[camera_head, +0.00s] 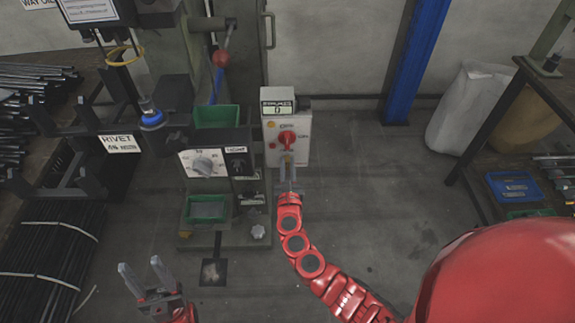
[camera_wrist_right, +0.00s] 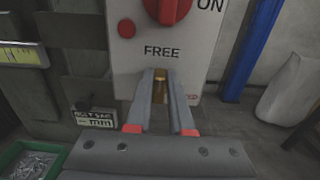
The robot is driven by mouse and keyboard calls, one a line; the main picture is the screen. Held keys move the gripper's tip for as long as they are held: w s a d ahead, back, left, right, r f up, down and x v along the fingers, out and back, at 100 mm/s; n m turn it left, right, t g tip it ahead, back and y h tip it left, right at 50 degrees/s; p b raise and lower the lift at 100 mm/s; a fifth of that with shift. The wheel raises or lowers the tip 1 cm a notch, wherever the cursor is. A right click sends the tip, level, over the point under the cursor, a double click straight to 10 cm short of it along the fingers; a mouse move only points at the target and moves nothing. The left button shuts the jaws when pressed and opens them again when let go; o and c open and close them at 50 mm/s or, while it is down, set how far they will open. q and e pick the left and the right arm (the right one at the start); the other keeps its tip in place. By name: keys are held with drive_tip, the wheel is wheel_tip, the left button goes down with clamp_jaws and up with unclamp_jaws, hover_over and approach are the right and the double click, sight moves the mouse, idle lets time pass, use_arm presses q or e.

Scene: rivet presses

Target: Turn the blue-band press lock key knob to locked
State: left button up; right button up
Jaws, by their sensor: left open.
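The control box (camera_head: 301,150) of the press carries a red rotary knob (camera_head: 287,139) and, below it, a small brass lock key knob (camera_head: 287,158). In the right wrist view the brass key knob (camera_wrist_right: 160,76) sits under the word FREE, with small red lettering to its lower right. My right gripper (camera_head: 287,168) reaches up to the box front; its narrowly spaced fingers (camera_wrist_right: 160,80) close around the key knob, partly hiding it. The key's exact angle is hard to tell. My left gripper (camera_head: 142,270) is open and empty, low at the left, away from the box.
A rod rack (camera_head: 75,150) stands left, a bench (camera_head: 500,185) right.

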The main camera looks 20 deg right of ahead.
clamp_jaws()
drive_tip(key=shift+f+m, duration=0.1)
drive_tip(key=shift+m, duration=0.2)
drive_tip(key=m+b, duration=0.3)
drive_tip(key=shift+d+f+m, duration=0.15)
drive_tip(key=shift+d+m, duration=0.15)
drive_tip(key=shift+s+d+f+m+b, duration=0.1)
drive_tip(key=shift+d+f+m+b, duration=0.1)
drive_tip(key=shift+m+b, duration=1.75)
drive_tip(key=shift+s+d+f+m+b, duration=0.15)
drive_tip(key=shift+m+b, duration=1.15)
drive_tip(key=shift+m, duration=1.3)
drive_tip(key=shift+w+d+f+m+b, duration=0.1)
drive_tip(key=shift+f+m+b, duration=0.1)
drive_tip(key=shift+m+b, duration=1.75)
drive_tip(key=shift+m, duration=0.5)
